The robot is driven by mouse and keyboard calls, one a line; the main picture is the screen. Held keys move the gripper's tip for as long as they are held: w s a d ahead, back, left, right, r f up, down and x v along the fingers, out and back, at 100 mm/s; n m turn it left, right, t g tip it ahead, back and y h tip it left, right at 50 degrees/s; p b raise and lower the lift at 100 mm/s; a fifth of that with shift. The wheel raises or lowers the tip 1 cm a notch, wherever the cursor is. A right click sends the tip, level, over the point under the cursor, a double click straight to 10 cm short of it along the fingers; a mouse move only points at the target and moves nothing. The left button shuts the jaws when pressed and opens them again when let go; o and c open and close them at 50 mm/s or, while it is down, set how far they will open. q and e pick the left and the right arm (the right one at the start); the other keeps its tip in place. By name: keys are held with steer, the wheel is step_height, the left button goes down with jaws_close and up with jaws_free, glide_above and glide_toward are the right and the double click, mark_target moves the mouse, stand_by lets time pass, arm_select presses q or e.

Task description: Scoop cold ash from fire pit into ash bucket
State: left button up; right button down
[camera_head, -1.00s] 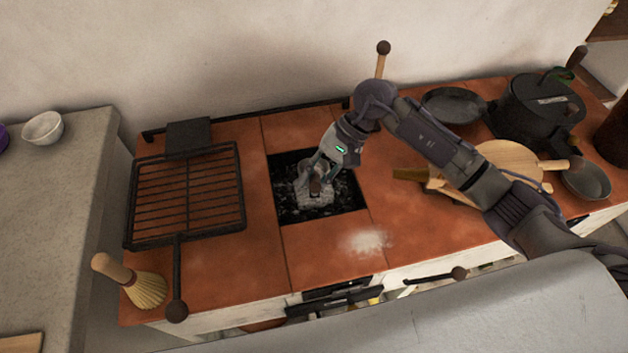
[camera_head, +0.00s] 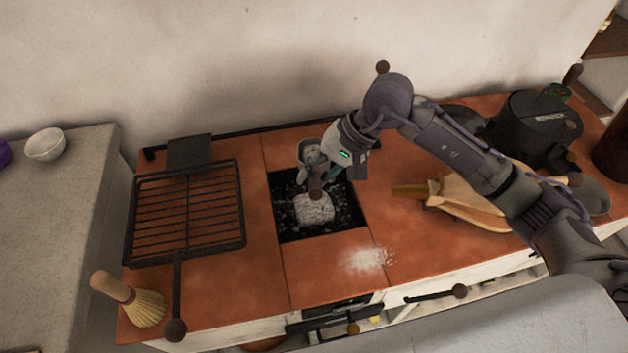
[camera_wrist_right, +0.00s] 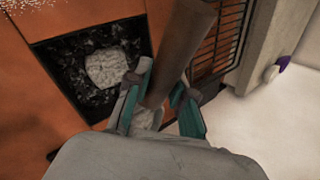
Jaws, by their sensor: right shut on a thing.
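The fire pit (camera_head: 347,224) is a dark square opening in the terracotta counter, with black coals. A pale grey ash heap (camera_head: 314,208) lies in its middle and also shows in the wrist view (camera_wrist_right: 108,68). My right gripper (camera_head: 325,172) is above the back of the pit, shut on a scoop with a brown handle (camera_wrist_right: 182,45). The grey scoop head (camera_head: 312,148) shows just behind the fingers, over the pit's back edge. Pale matter shows in it, partly hidden by the fingers. My left gripper is out of view.
White powder (camera_head: 368,260) lies on the counter in front of the pit. A black grill rack (camera_head: 185,215) is left of it, with a hand brush (camera_head: 140,303) in front.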

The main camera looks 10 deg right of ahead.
steer(key=shift+n+t, duration=0.3)
steer(key=shift+t, duration=0.6)
steer(key=shift+r, duration=2.75)
